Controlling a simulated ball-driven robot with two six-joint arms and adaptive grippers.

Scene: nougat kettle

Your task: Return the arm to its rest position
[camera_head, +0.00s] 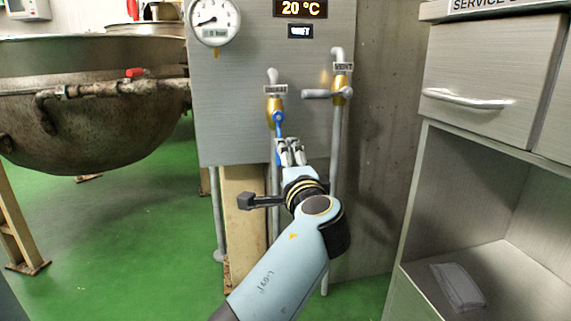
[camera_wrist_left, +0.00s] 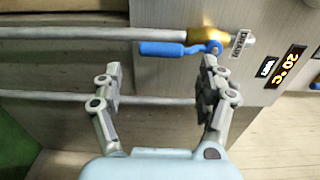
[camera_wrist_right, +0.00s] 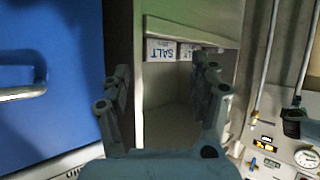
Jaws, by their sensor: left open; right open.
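My left arm reaches up from the bottom of the head view to the grey panel. Its gripper (camera_head: 290,152) is near the lower end of the blue valve handle (camera_head: 279,128), which hangs down along its pipe. In the left wrist view the left gripper (camera_wrist_left: 160,80) is open with nothing between its fingers. The blue handle (camera_wrist_left: 163,49) lies just beyond the fingertips; I cannot tell whether they touch it. My right gripper (camera_wrist_right: 165,85) is open and empty in the right wrist view. It is not visible in the head view.
A second valve (camera_head: 320,94) has its handle crosswise. The panel carries a gauge (camera_head: 214,20) and a 20 °C display (camera_head: 301,8). A large kettle (camera_head: 90,115) stands left, a drawer cabinet (camera_head: 480,110) right. In the right wrist view are a blue surface (camera_wrist_right: 45,80) and salt boxes (camera_wrist_right: 160,52).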

